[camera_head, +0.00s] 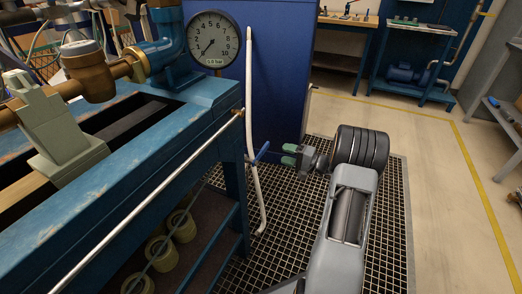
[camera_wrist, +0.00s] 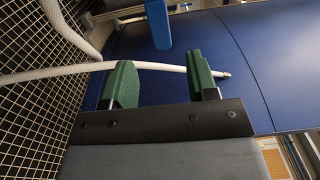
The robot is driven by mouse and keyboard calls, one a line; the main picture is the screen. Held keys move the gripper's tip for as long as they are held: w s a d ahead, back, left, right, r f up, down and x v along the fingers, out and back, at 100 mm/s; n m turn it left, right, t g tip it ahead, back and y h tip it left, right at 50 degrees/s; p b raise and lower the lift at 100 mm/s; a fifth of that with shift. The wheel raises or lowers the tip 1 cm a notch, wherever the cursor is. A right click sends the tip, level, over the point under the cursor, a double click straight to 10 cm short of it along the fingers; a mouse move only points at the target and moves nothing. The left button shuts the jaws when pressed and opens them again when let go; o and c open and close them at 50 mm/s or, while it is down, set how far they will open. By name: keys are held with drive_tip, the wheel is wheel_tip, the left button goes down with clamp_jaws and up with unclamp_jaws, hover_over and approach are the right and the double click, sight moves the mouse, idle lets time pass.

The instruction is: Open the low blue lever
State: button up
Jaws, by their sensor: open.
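The low blue lever (camera_head: 262,151) sticks out beside the bench's right end, low down near the white hose. In the wrist view the blue lever (camera_wrist: 158,24) is at the top centre, in front of the green fingertips and roughly in line with the gap between them. My gripper (camera_head: 288,154) is just right of the lever in the head view, apart from it. It is open, with nothing between its two green fingers (camera_wrist: 160,80). The lever's mount is not clear in either view.
A white hose (camera_head: 250,110) hangs by the blue cabinet (camera_head: 285,70) and crosses behind my fingers in the wrist view. The blue bench (camera_head: 215,100) with a pressure gauge (camera_head: 212,40) stands left. Grid flooring (camera_head: 300,215) lies below; open floor is right.

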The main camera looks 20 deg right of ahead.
sight(266, 148)
drive_tip(key=b+x, duration=0.2)
drive_tip(key=x, duration=0.9)
clamp_jaws()
idle(0.3)
